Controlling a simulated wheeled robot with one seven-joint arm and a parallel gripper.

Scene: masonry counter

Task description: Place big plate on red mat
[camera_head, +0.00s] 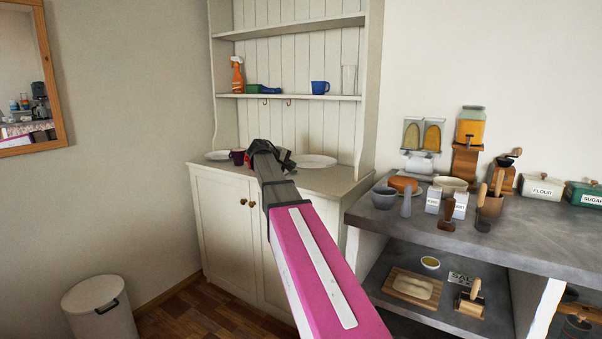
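Two white plates lie on the hutch counter (335,179). The right plate (316,161) looks larger; the left plate (217,155) is partly hidden behind a dark purple mug (237,157). I cannot be sure which is the big plate. My gripper (277,153) is at the end of my pink arm, over the counter between the mug and the right plate. Its fingers are small and dark, and I cannot tell whether they are open or touch anything. No red mat is visible in this view.
Shelves above the counter hold an orange spray bottle (237,75), a blue mug (320,87) and a clear glass (348,80). A grey masonry counter (545,230) at right is crowded with jars, bowls and mills. A white bin (100,308) stands on the floor at left.

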